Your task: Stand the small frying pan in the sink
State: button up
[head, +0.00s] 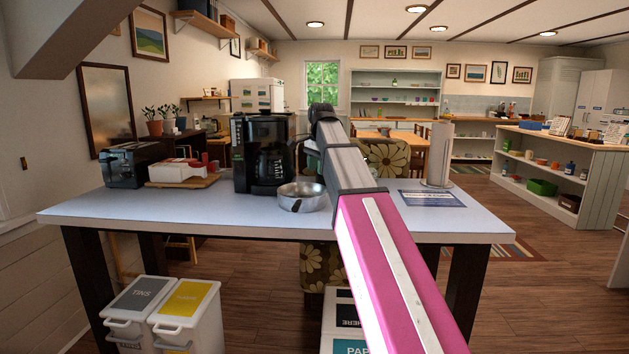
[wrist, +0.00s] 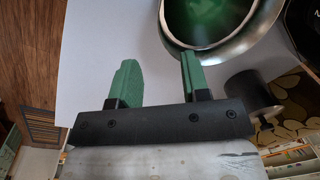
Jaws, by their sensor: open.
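A small round metal pan (head: 302,197) sits on the pale table, in front of the coffee maker. Its shiny rim and greenish inside also show at the top of the wrist view (wrist: 262,48). My gripper (wrist: 158,60) is open, with two green fingers apart and nothing seen between them. The right finger's tip meets the pan's outer edge in the wrist view; I cannot tell whether it touches. In the head view my pink and grey arm reaches over the table, just right of the pan, and the fingers are not clear. I cannot make out a sink.
The coffee maker (head: 262,152) stands close behind the pan. A toaster (head: 124,165) and a board with a red-and-white item (head: 182,172) are at left. A paper towel roll (head: 438,155) and a blue sheet (head: 431,199) are at right. Bins (head: 186,312) stand below. The table's front left is clear.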

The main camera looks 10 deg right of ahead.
jog(key=a+n, duration=0.1)
jog(key=n, duration=0.1)
jog(key=n+t+y, duration=0.2)
jog(key=n, duration=1)
send_near(286, 198)
jog(key=shift+s+d+r, duration=0.1)
jog(key=shift+d+r, duration=0.1)
jog(key=shift+d, duration=0.9)
jog(key=a+f+n, duration=0.1)
jog(key=w+a+f+n, duration=0.1)
jog(key=f, duration=0.1)
jog(key=a+f+n, duration=0.1)
jog(key=f+n, duration=0.1)
jog(key=shift+w+f+t, duration=0.1)
jog(key=shift+w+t, duration=0.3)
jog(key=shift+x, duration=2.7)
jog(key=shift+s+a, duration=0.1)
jog(key=shift+a, duration=0.05)
grip_shut()
